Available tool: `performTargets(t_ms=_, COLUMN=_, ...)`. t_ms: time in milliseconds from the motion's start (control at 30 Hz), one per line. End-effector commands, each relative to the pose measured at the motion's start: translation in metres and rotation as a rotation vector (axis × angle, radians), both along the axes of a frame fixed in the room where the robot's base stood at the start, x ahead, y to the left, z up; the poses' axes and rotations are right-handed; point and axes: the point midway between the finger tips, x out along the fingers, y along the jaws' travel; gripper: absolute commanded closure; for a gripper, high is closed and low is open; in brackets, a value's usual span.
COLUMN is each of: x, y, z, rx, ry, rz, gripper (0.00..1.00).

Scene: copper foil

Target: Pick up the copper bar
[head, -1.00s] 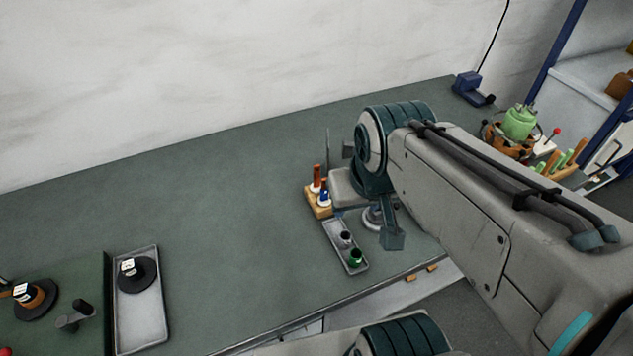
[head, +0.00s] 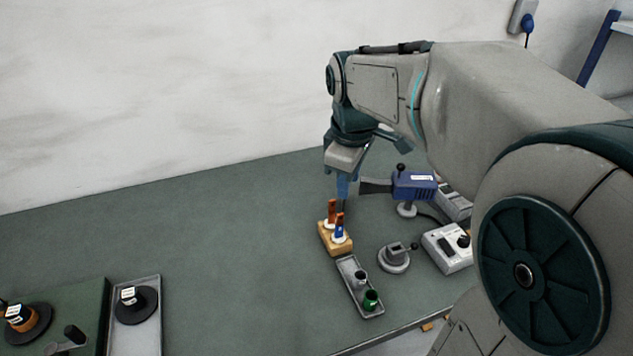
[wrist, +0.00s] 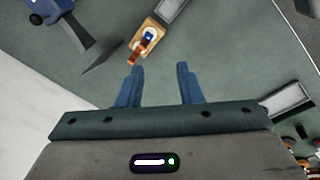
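Two upright copper-coloured bars stand in a wooden block (head: 337,244) on the green bench. The rear one (head: 332,209) is plain reddish brown; the front one (head: 340,219) has a blue lower part. White rings sit around their bases. I cannot tell which is the task's copper bar. In the wrist view the block (wrist: 150,28) is at top centre, with a copper bar (wrist: 136,54) leaning across the picture toward the left finger. My gripper (wrist: 160,72) is open and empty, with bench between its fingers. In the head view my gripper (head: 343,196) points down just behind and above the bars.
A small grey tray (head: 352,287) with a dark and a green piece lies in front of the block. A blue tool (head: 412,186) on a stand, a round grey stand (head: 394,260) and a white box (head: 446,248) are to the right. The bench's left middle is clear.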

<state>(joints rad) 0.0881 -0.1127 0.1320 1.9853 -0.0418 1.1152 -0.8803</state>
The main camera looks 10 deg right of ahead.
Motion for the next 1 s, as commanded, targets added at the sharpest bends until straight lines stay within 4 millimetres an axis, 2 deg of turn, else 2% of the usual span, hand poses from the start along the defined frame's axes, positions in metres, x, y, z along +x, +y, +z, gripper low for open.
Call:
performTargets(t_ms=33, x=0.016, y=0.000, z=-0.010, rx=-0.009, ry=0.021, rz=0.074, gripper=0.67)
performTargets(t_ms=300, x=0.083, y=0.002, z=-0.038, rx=-0.034, ry=0.115, rz=0.498, gripper=0.67)
performTargets(t_ms=500, x=0.117, y=0.002, z=-0.057, rx=-0.027, ry=0.153, rz=0.731, gripper=0.67)
performTargets(t_ms=767, x=0.129, y=0.001, z=-0.073, rx=-0.020, ry=0.169, rz=0.828, gripper=0.67)
performTargets(t_ms=1000, x=0.128, y=0.001, z=-0.119, rx=-0.019, ry=0.171, rz=0.827, gripper=0.67)
